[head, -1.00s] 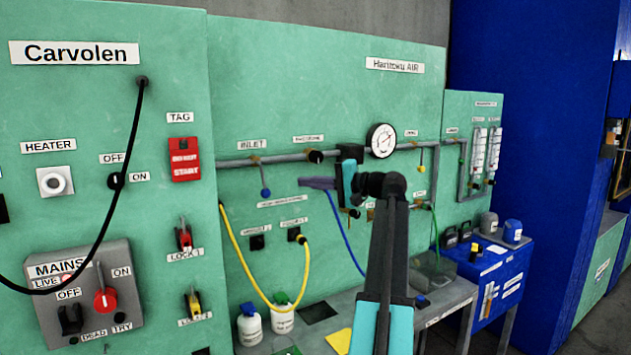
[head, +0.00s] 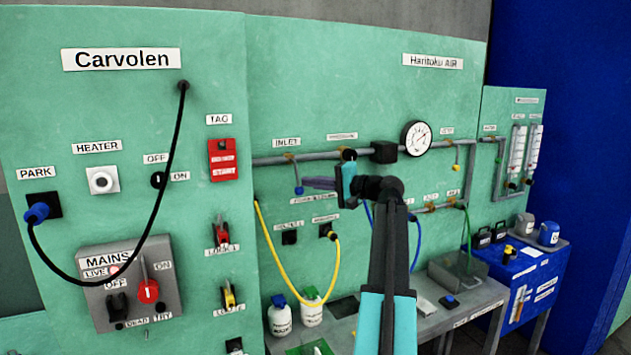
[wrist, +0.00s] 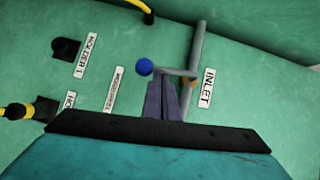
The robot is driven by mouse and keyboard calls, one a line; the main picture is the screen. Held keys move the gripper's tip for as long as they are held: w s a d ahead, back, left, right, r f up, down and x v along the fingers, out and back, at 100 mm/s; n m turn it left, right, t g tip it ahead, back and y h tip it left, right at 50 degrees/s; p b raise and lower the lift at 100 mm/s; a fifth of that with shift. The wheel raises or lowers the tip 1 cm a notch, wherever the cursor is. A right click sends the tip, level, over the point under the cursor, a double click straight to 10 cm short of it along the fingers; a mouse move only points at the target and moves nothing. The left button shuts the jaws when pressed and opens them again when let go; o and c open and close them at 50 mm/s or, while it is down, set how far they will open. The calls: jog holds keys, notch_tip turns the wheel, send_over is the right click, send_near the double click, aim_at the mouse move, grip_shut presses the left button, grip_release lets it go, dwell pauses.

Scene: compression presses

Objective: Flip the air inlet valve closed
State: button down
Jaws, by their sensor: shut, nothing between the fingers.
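The air inlet valve (head: 297,172) sits on the grey pipe under the INLET label (head: 286,142). Its lever hangs down from the pipe, crosswise to it, and ends in a blue knob (head: 299,190). In the wrist view the blue knob (wrist: 144,67) and lever (wrist: 172,70) lie just beyond my fingertips. My gripper (head: 308,182) is shut and empty, its purple fingers pointing left, just right of the knob in the head view. The fingers also show in the wrist view (wrist: 161,84). I cannot tell whether they touch the lever.
The pipe (head: 265,161) runs along the green wall to a gauge (head: 416,138). A yellow hose (head: 285,276) hangs below the inlet, and a blue hose (head: 416,245) hangs to the right. White bottles (head: 281,320) stand on the bench beneath. A HOLDER 1 socket (wrist: 66,48) is near.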

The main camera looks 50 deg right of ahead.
jog(key=shift+w+a+f+m+t+y+b, duration=0.15)
jog(key=shift+a+f+m+t+b, duration=0.1)
jog(key=shift+a+m+b, duration=0.2)
jog(key=shift+w+a+f+m+t+y+b, duration=0.15)
jog(key=shift+a+m+t+b, duration=0.15)
jog(key=shift+b, duration=0.25)
jog(key=shift+a+r, duration=0.1)
jog(key=shift+a, duration=0.05)
jog(key=s+d+b, duration=0.3)
jog(key=s+d, duration=0.3)
jog(key=s, duration=0.6)
jog(key=shift+b, duration=0.35)
